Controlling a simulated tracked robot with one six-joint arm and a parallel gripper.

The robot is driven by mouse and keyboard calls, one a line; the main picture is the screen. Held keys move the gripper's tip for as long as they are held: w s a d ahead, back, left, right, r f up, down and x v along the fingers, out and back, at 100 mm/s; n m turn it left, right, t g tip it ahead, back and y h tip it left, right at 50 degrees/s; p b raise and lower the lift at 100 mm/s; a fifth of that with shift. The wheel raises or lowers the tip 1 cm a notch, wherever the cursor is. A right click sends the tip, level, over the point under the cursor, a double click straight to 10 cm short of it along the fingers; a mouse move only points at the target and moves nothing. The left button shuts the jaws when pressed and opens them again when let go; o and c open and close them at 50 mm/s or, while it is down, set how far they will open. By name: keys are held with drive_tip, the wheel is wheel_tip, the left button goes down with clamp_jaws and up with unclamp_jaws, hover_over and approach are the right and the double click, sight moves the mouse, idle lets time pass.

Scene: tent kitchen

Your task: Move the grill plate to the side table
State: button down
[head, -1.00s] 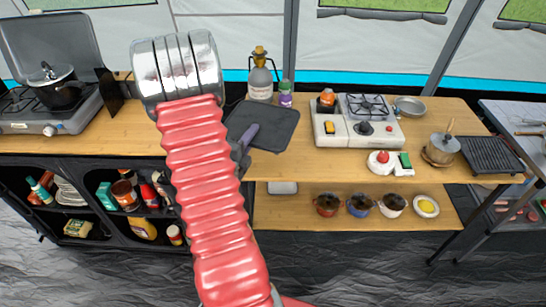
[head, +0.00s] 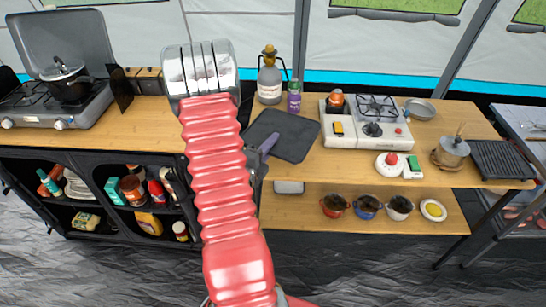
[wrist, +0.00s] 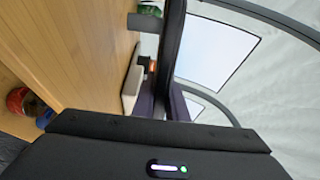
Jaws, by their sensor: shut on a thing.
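The grill plate (head: 285,136), a dark flat square, is above the wooden counter (head: 330,172), left of the white stove. In the wrist view the plate (wrist: 172,55) shows nearly edge-on as a dark band. My gripper (head: 266,147) is shut on its near edge; its purple-grey fingers (wrist: 163,104) show on both sides of it. How far the plate is above the counter is hard to tell. A grey side table (head: 527,122) stands at the far right, partly out of view.
A white stove (head: 368,125), a grey-brown bottle (head: 270,82), a purple bottle (head: 294,97), a pot (head: 450,152) and a black ridged plate (head: 503,160) stand on the counter. Several small pots (head: 367,206) sit on the shelf below. A camp stove (head: 55,100) is at left.

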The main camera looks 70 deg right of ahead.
drive_tip(key=shift+f, duration=1.05)
drive_tip(key=shift+f, duration=0.1)
drive_tip(key=shift+f, duration=2)
drive_tip(key=shift+f, duration=0.1)
drive_tip(key=c, duration=1.8)
unclamp_jaws()
drive_tip(key=shift+o, duration=0.2)
drive_tip(key=shift+a, duration=0.1)
drive_tip(key=v, duration=1.1)
drive_tip(key=shift+a, duration=0.4)
